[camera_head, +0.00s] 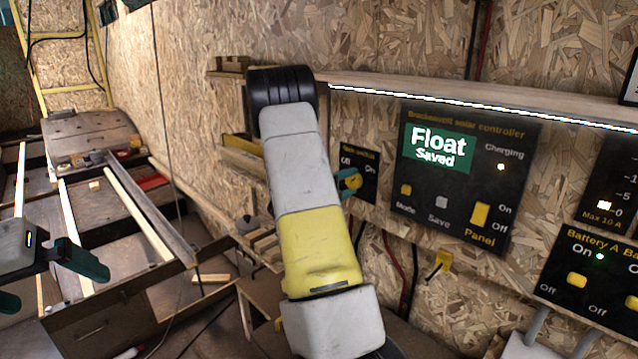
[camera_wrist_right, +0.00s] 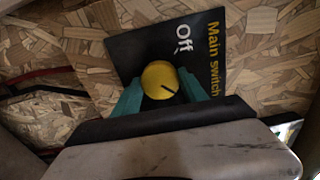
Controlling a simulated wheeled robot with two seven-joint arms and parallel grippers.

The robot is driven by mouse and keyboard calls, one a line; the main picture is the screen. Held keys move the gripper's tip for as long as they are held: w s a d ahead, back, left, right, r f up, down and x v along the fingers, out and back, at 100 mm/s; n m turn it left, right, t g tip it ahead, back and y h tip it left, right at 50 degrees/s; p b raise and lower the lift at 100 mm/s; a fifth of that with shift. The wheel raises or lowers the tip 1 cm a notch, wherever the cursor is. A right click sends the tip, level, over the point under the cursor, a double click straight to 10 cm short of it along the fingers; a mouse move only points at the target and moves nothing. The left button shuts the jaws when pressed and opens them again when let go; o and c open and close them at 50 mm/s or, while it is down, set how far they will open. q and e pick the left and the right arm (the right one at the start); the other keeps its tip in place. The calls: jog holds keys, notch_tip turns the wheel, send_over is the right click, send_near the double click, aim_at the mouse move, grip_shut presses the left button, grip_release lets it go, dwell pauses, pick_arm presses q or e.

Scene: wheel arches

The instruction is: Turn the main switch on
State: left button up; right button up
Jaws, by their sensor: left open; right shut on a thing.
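The main switch panel (camera_head: 368,170) is a small black plate on the wooden wall, partly behind my right arm in the head view. Its "Main switch" and "Off" lettering reads turned sideways on the plate (camera_wrist_right: 207,70) in the right wrist view. The round yellow knob (camera_wrist_right: 158,78) has a short dark mark. My right gripper (camera_wrist_right: 162,92) is shut on the knob, with teal fingers on either side of it. In the head view only part of this gripper (camera_head: 347,184) shows. My left gripper (camera_head: 45,282) is open and empty at the left edge, far from the panel.
Right of the switch is the solar controller (camera_head: 465,175), reading "Float Saved", with a yellow Panel switch (camera_head: 480,214). A battery panel (camera_head: 590,275) is at the right. A lit wooden shelf (camera_head: 450,100) runs above. A yellow hook (camera_head: 440,262) sits below the controller.

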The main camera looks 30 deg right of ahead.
jog(key=o, duration=1.4)
jog(key=shift+c, duration=0.2)
jog(key=v, duration=0.8)
